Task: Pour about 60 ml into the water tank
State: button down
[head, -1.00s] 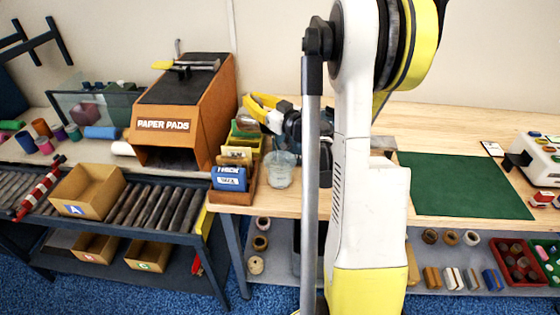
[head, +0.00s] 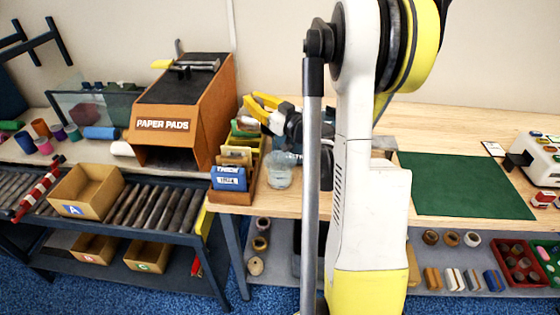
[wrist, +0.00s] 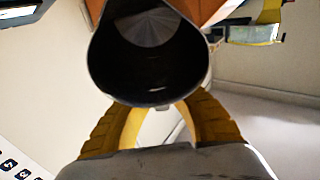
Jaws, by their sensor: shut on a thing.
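A dark round vessel (wrist: 150,80) fills the upper middle of the wrist view, its open mouth facing the camera. A pale ribbed disc shows deep inside it; I cannot tell how much liquid it holds. The yellow fingers of my gripper (wrist: 158,112) are closed on it from both sides. In the head view my gripper (head: 263,108) is above the bench, partly hidden by my arm; the vessel is not clear there. A clear container (head: 280,172) stands upright on the bench below and right of the yellow fingers. It may be the water tank, but I cannot read a label.
A green mat (head: 458,184) lies bare on the right of the bench. A roller conveyor with a carton (head: 88,192) is at the left.

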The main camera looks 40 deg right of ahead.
jog(key=w+g+p, duration=0.1)
jog(key=p, duration=0.1)
jog(key=w+g+p, duration=0.1)
jog(key=shift+r+p, duration=0.35)
jog(key=shift+w+f+g, duration=0.2)
jog(key=shift+f+g, duration=0.5)
jog(key=shift+f, duration=0.05)
jog(key=shift+w+f+g, duration=0.15)
jog(key=shift+f+g, duration=0.15)
jog(key=shift+f, duration=0.05)
jog(key=shift+w+r+g+p, duration=0.15)
jog(key=shift+g+p, duration=0.25)
jog(key=shift+p, duration=0.4)
jog(key=shift+w+f+g, duration=0.1)
jog(key=shift+f+g, duration=0.2)
jog(key=shift+r, duration=0.1)
